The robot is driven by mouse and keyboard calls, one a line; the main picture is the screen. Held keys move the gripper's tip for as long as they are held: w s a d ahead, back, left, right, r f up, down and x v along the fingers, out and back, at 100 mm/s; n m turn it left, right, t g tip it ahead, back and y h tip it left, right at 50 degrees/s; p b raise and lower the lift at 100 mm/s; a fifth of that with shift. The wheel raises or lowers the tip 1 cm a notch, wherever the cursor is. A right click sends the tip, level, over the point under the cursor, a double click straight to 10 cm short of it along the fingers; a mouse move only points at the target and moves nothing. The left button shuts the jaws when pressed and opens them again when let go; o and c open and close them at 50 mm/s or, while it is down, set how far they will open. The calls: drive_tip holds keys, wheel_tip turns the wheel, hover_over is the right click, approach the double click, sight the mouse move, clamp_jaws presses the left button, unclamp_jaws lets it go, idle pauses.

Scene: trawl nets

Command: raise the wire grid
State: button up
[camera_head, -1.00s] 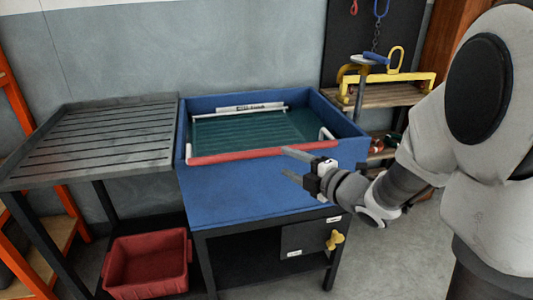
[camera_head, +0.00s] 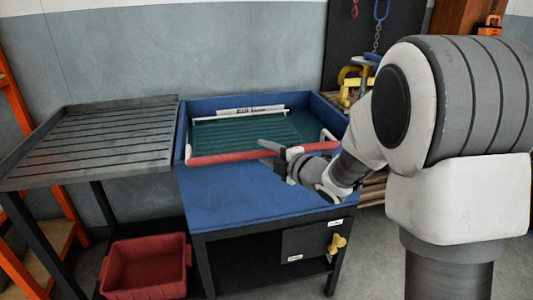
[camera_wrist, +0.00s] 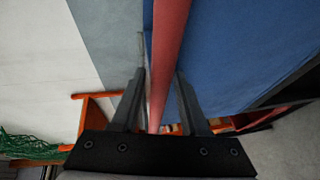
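The wire grid (camera_head: 240,132) lies low in a blue tub (camera_head: 332,112) in the head view, with fine lines showing over dark green. A red bar (camera_head: 222,157) runs along its front side, with white end pieces and a thin white rod at the back. My gripper (camera_head: 270,150) is at the right half of the red bar. In the wrist view its two dark fingers (camera_wrist: 160,95) stand apart, one on each side of the red bar (camera_wrist: 168,40). I see no clear grip on the bar.
A grey slatted draining table (camera_head: 110,140) adjoins the tub on the left. A red bin (camera_head: 145,268) stands on the lower shelf. A yellow frame (camera_head: 350,82) is at the back right. The blue ledge (camera_head: 235,195) before the tub is clear.

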clamp_jaws()
idle(1.2)
